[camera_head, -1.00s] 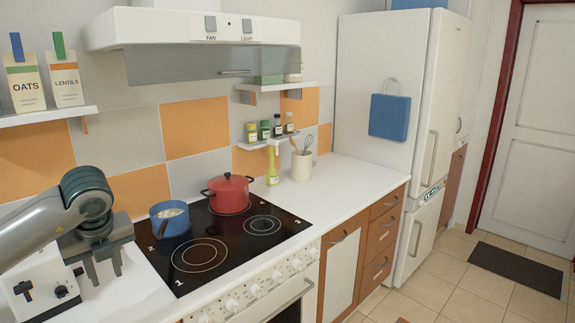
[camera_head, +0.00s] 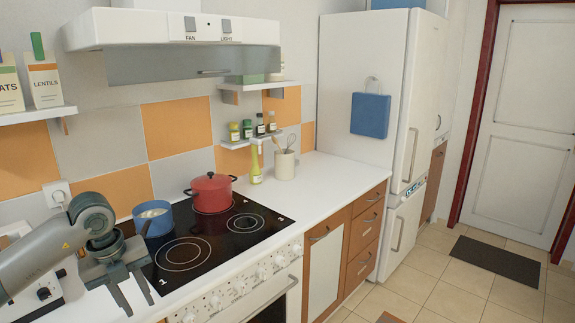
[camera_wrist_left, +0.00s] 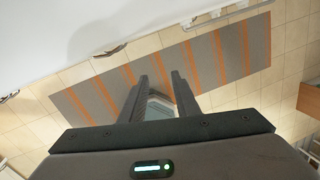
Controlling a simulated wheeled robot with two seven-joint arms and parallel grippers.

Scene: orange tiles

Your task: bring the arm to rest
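My left gripper (camera_head: 133,292) hangs at the lower left in the head view, in front of the left end of the black cooktop. Its two fingers are apart with nothing between them. In the left wrist view the same gripper (camera_wrist_left: 158,80) shows open fingers above the floor, with a striped rug (camera_wrist_left: 215,62) below. My right gripper is in neither view.
A blue pot (camera_head: 153,218) and a red pot (camera_head: 212,193) stand on the cooktop (camera_head: 183,255). A toaster-like appliance (camera_head: 42,292) is partly behind my left arm. The white counter (camera_head: 318,177) is clear toward the fridge (camera_head: 362,90).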

